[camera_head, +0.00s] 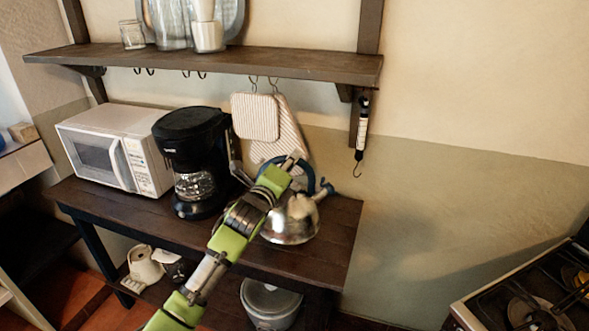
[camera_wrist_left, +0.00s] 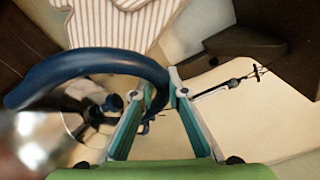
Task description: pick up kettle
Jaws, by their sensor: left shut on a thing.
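The shiny metal kettle (camera_head: 292,228) with a dark blue handle is at the right part of the dark wooden table. My left arm reaches over it from the lower left and hides part of it. My left gripper (camera_head: 291,163) is at the handle, shut on it. In the left wrist view the fingers (camera_wrist_left: 160,88) are at the right end of the curved blue handle (camera_wrist_left: 95,62), and the blurred kettle body (camera_wrist_left: 35,143) is at the lower left. I cannot tell whether the kettle's base touches the table. My right gripper is not in view.
A black coffee maker (camera_head: 190,145) and a white microwave (camera_head: 115,150) stand left of the kettle on the table (camera_head: 335,225). Striped potholders (camera_head: 255,118) hang behind, under a wall shelf (camera_head: 230,62). A stove (camera_head: 530,300) is at the lower right.

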